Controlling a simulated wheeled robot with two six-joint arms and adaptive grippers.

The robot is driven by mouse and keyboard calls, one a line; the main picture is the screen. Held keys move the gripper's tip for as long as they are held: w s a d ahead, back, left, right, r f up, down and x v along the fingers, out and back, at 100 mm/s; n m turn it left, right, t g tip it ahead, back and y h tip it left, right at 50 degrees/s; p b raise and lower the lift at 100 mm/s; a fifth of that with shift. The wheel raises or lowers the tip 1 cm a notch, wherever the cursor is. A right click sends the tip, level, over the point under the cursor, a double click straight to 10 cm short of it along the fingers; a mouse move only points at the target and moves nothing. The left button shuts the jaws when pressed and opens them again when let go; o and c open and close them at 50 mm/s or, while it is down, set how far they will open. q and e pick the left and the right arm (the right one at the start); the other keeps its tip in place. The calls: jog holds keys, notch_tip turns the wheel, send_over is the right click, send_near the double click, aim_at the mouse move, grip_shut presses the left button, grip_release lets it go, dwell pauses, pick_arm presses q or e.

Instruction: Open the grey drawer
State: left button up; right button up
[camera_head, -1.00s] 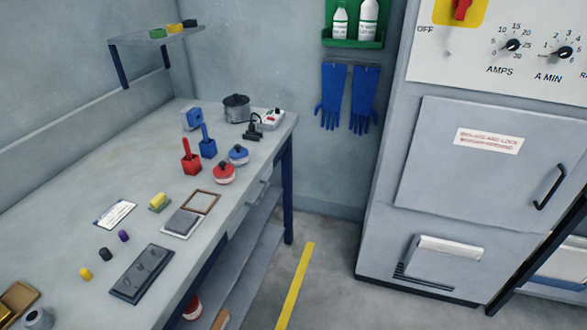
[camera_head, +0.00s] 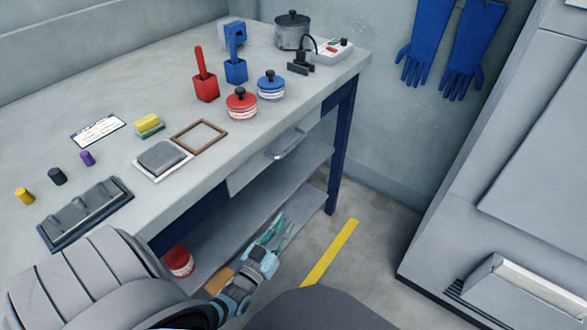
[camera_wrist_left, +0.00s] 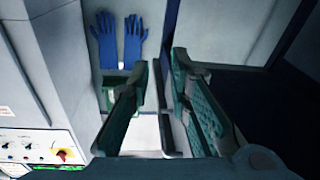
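The grey drawer (camera_head: 245,176) is set under the front edge of the workbench, with a light bar handle (camera_head: 296,143) on its front. Its front looks flush with the bench, so it appears shut. My left gripper (camera_head: 276,228) is below and in front of the drawer, apart from the handle, with its fingers pointing up and away. In the left wrist view my left gripper (camera_wrist_left: 160,68) has its two green fingers spread, with nothing between them. The drawer is not clearly seen in that view. My right gripper is not in view.
The workbench (camera_head: 55,110) holds red and blue pots, a grey pot and a dark tray near its front. A lower shelf (camera_head: 205,240) with a red-lidded jar lies under the drawer.

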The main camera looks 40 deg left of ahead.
pick_arm(q)
notch_tip(320, 180, up, 9)
jog(key=a+n+t+y+b, duration=0.2)
jog(key=n+t+y+b, duration=0.1)
jog(key=t+b, duration=0.3)
jog(key=shift+t, duration=0.7)
jog(key=p+x, duration=0.1)
jog(key=x, duration=0.8)
jog(key=p+x, duration=0.1)
jog(key=x, duration=0.4)
jog(key=shift+s+r+p, duration=0.3)
jog(key=shift+s+r, duration=0.1)
jog(key=shift+r, duration=0.05)
grip_shut()
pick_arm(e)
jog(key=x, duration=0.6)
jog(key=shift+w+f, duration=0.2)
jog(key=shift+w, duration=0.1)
